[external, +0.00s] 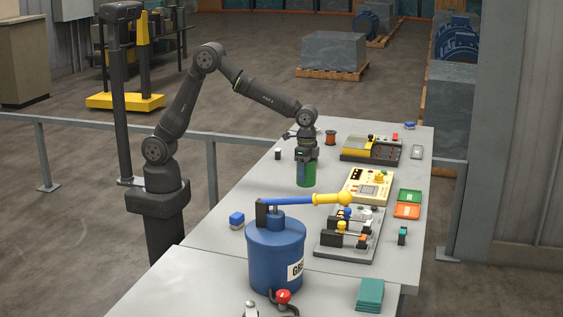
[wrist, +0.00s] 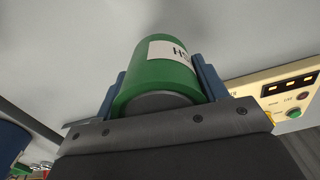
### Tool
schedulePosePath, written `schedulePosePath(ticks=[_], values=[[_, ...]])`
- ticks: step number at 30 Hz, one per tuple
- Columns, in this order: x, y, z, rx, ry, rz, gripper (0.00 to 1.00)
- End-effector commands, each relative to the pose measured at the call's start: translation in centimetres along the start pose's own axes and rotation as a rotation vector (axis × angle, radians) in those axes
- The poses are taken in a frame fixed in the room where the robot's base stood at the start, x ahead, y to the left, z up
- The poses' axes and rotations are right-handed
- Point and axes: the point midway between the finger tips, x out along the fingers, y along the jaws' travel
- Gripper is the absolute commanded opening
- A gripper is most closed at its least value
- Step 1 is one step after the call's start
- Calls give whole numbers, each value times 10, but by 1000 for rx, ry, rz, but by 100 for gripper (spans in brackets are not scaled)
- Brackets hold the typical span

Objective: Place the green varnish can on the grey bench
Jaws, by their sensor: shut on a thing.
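The green varnish can (external: 306,175) is held in my gripper (external: 306,153) over the middle of the grey bench (external: 225,215). In the wrist view the green can (wrist: 158,75) has a white label, partly cut off, and sits between the two blue fingers of my gripper (wrist: 160,95). The fingers are shut on its sides. The can looks upright in the external view. I cannot tell whether its bottom touches the bench top or is slightly above it.
A blue grease drum (external: 275,250) with a yellow-handled lever stands at the near end. A cream tester (external: 369,186), a yellow-black device (external: 370,149), a rotor stand (external: 350,233) and green and orange trays (external: 407,211) line the right side. Bench left of the can is mostly clear.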

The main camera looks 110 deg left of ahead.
Motion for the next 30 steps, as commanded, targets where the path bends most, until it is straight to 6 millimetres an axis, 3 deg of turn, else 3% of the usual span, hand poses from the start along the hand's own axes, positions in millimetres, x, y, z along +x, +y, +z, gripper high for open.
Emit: schedulePosePath(ticks=[1, 5, 8, 10, 14, 22, 30], values=[[1, 16, 1, 55, 1, 0, 31], [4, 41, 4, 151, 0, 0, 31], [4, 46, 5, 184, 1, 0, 31], [2, 39, 4, 186, 2, -1, 31], [-9, 3, -1, 163, 3, -1, 31], [-38, -94, 0, 108, 3, -1, 31], [-47, -141, 6, 88, 1, 0, 31]])
